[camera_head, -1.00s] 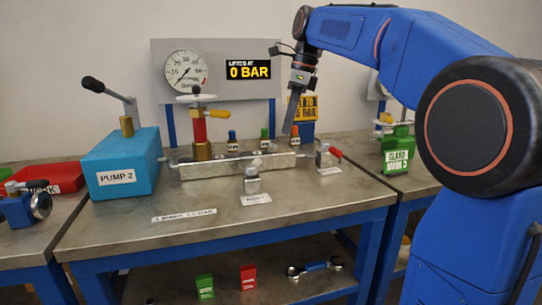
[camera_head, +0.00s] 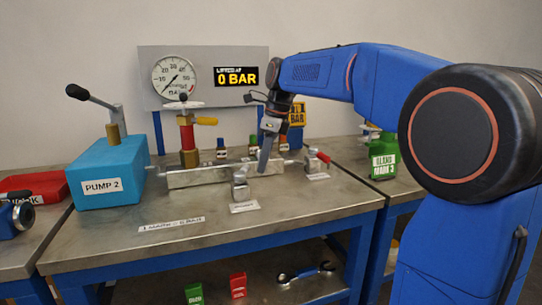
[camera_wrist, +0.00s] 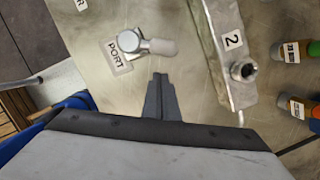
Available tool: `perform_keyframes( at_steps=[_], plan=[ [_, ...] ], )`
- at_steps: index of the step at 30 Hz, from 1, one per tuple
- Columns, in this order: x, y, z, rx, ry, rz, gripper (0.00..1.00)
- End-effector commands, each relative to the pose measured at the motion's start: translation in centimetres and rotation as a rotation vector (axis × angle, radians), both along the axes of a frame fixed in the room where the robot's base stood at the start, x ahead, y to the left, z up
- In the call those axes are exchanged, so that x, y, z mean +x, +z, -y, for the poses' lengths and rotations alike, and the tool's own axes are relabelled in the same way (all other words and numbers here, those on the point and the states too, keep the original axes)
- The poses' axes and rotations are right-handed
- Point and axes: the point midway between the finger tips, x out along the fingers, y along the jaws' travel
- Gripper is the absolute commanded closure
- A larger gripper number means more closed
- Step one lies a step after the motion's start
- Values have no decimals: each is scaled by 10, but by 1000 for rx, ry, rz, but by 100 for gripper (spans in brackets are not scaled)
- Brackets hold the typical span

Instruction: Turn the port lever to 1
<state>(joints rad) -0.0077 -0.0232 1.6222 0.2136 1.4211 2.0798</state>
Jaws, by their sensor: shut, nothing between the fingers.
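The port lever (camera_wrist: 160,46) is a pale grey handle on a small round metal valve, beside a white label reading PORT (camera_wrist: 118,56) in the wrist view. In the head view the port valve (camera_head: 240,183) stands in front of the long metal manifold block (camera_head: 205,175). My gripper (camera_wrist: 158,78) is shut and empty, its dark fingertips just below the lever in the wrist picture, apart from it there. In the head view my gripper (camera_head: 263,170) points down at the right part of the block, right of the port valve. Any 1 mark for the lever cannot be made out.
A red-handled valve (camera_head: 320,158) stands right of the block. A red column with a white handwheel (camera_head: 186,106) rises from the block's left part. Small bottles (camera_head: 221,150) stand behind it. The blue PUMP 2 (camera_head: 105,177) is at left. The bench front is clear except a label strip (camera_head: 171,224).

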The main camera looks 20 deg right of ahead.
Motion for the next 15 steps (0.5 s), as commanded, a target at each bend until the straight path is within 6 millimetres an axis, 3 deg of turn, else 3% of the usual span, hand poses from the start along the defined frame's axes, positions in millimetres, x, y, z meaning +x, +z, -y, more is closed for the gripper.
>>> perform_keyframes(
  at_steps=[6, 15],
  plan=[
    [10, 0, -17, -1, 1, 1, 100],
    [11, 1, -20, 0, 0, 1, 100]
  ],
)
